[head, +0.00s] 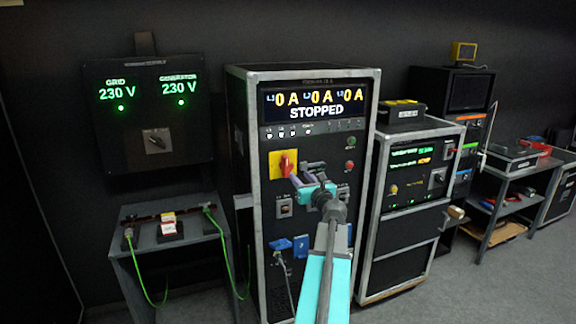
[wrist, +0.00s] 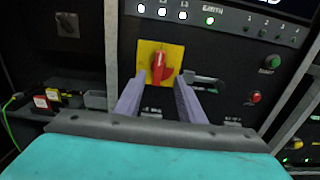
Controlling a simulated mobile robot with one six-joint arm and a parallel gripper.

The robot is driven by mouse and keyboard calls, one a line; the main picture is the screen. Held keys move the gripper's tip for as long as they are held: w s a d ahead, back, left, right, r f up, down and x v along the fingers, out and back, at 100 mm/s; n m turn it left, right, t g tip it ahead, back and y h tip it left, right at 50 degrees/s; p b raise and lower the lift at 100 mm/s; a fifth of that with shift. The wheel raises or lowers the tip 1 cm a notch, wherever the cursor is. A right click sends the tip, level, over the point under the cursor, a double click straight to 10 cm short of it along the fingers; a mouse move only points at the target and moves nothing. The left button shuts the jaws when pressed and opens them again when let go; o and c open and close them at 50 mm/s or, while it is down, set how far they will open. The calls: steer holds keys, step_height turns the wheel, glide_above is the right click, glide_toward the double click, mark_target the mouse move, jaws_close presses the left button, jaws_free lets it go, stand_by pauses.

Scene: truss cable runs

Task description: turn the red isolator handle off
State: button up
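The red isolator handle (head: 286,165) sits on a yellow square plate (head: 275,160) on the front of the tall central cabinet. In the wrist view the red handle (wrist: 158,66) is slightly tilted from upright on its yellow plate (wrist: 146,52). My gripper (head: 300,183) is in front of the cabinet, close to the handle at its lower right. In the wrist view its two purple fingers (wrist: 158,92) are spread apart, with the handle showing between and beyond their tips. The gripper is open and empty; contact with the handle is not visible.
The cabinet display (head: 316,104) reads 0 A three times and STOPPED. Green (wrist: 271,62) and red (wrist: 254,97) buttons sit right of the handle. A grey table (head: 150,240) with green cables stands left. A shorter cabinet (head: 405,250) stands right.

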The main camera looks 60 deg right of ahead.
steer(key=p, duration=0.2)
glide_toward(287, 163)
steer(key=shift+x, duration=0.95)
steer(key=shift+p+x, duration=0.9)
steer(key=shift+x, duration=2.75)
steer(key=shift+s+d, duration=0.1)
jaws_close()
